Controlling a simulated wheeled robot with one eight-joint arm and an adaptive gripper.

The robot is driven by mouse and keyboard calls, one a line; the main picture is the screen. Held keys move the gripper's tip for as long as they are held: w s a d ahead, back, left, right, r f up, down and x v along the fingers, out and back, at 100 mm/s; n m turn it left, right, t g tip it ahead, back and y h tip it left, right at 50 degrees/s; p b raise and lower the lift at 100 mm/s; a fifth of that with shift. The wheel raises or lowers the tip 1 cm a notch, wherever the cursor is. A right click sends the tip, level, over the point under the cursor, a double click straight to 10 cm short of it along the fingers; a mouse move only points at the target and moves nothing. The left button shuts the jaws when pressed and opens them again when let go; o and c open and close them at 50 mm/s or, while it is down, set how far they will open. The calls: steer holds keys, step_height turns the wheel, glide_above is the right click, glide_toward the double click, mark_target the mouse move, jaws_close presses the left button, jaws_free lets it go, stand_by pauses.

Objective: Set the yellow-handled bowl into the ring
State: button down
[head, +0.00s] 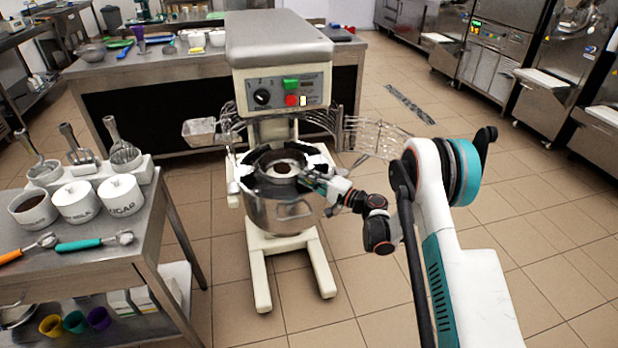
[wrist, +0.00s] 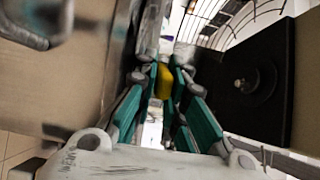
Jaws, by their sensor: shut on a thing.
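The steel bowl (head: 283,215) is at the front of the mixer (head: 278,60), upright, low between the mixer's legs. A dark ring (head: 255,182) with pale parts shows around its top. I cannot tell whether the bowl is fully seated in it. My gripper (head: 313,181) is at the right side of the bowl's rim. In the wrist view, the teal fingers of my gripper (wrist: 164,92) are shut on a yellow handle (wrist: 165,80). The fingers hide part of the handle, and the bowl body is hard to make out there.
A wire guard (head: 375,138) stands swung open to the right of the mixer, close to my arm. A table (head: 150,235) with white pots and scoops is at the left. A bench (head: 190,70) is behind the mixer. The floor at the right is clear.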

steer(key=shift+f, duration=0.1)
steer(key=c, duration=2)
jaws_free()
steer(key=o, duration=0.4)
steer(key=shift+s, duration=0.1)
steer(key=shift+o, duration=0.2)
steer(key=shift+f, duration=0.1)
